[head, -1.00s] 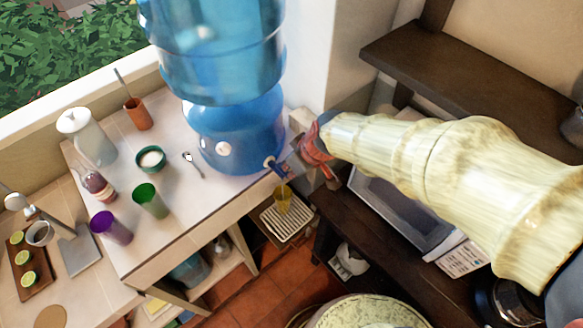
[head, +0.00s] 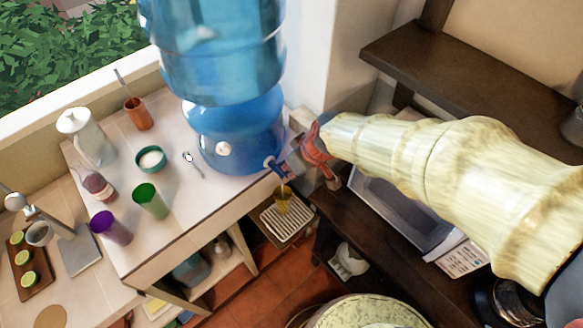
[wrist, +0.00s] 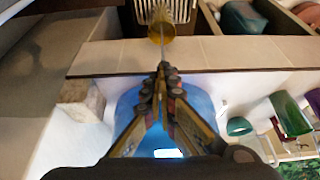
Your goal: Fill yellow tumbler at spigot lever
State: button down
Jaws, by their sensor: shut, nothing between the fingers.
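The yellow tumbler (head: 283,203) stands upright on a slatted drip tray (head: 273,222) below the blue spigot (head: 271,164) of the water dispenser. The tumbler also shows at the top of the wrist view (wrist: 161,33). A thin pale stream appears to run from the spigot into the tumbler. My gripper (head: 286,163) is at the spigot lever, with its fingers shut and empty. In the wrist view the fingertips (wrist: 161,72) meet just short of the tumbler. The lever itself is mostly hidden by the fingers, so contact is hard to make out. The tumbler's fill level is unclear.
The blue dispenser (head: 235,130) stands on the counter's right end. A purple cup (head: 111,228), green cup (head: 150,201), bowl (head: 150,159) and pitcher (head: 87,137) stand to its left. A dark shelf (head: 455,70) and a microwave (head: 405,215) flank my arm.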

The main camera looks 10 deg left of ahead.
jog(key=shift+w+a+r, duration=0.1)
dwell(0.3)
jog(key=shift+w+a+r, duration=0.25)
jog(key=shift+w+a, duration=0.15)
jog(key=shift+a, duration=0.05)
jog(key=shift+r+p, duration=0.3)
jog(key=shift+p, duration=0.1)
notch_tip(320, 180, up, 4)
jog(key=p, duration=0.2)
jog(key=shift+r+p, duration=0.25)
jog(key=shift+p, duration=0.05)
jog(key=v, duration=0.9)
jog(key=shift+s+d, duration=0.15)
jog(key=shift+s, duration=0.05)
jog(key=shift+f, duration=0.1)
